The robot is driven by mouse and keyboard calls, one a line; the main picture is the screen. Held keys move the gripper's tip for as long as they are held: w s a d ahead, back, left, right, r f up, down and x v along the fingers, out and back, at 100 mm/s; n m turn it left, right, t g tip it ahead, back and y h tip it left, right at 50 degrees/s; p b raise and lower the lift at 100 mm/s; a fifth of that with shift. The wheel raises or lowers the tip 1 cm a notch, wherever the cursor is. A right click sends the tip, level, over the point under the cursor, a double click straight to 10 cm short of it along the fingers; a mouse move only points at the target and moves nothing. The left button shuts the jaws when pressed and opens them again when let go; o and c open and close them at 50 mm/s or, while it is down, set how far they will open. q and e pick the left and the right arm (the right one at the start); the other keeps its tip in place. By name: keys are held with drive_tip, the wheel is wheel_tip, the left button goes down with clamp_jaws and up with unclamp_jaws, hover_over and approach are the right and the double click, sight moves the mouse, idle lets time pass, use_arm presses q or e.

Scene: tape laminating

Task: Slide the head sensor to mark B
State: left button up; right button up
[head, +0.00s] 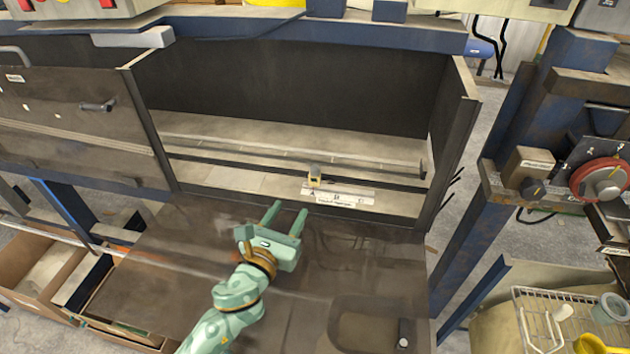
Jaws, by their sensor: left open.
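The sensor stands to the left of mark B, near the strip's left end. My left gripper (289,210) is green and open, with nothing between its fingers. Its fingertips are in front and to the left of the sensor, apart from it. My right gripper is not in view.
A dark rail (250,166) runs across the bay behind the strip. The bay's right side wall (455,140) and left edge stand upright. A broad dark panel (350,265) lies in front of the bay. A red knob (600,181) is at the right, above a wire basket (560,320).

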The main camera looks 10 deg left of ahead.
sight(313, 174)
use_arm(q)
drive_tip(key=shift+f, duration=0.55)
drive_tip(key=shift+w+d+r, duration=0.1)
drive_tip(key=shift+w+r, duration=0.05)
drive_tip(key=shift+w, duration=0.1)
drive_tip(key=w+b, duration=0.1)
drive_tip(key=w, duration=0.3)
drive_tip(key=w+d+b, duration=0.1)
drive_tip(key=w, duration=0.4)
drive_tip(key=w+d+b, duration=0.1)
drive_tip(key=w, duration=0.4)
drive_tip(key=shift+w+d+f, duration=0.1)
drive_tip(key=shift+f, duration=0.1)
drive_tip(key=shift+w+d+r+b, duration=0.15)
drive_tip(key=shift+w+b, duration=0.25)
drive_tip(key=shift+w, duration=0.3)
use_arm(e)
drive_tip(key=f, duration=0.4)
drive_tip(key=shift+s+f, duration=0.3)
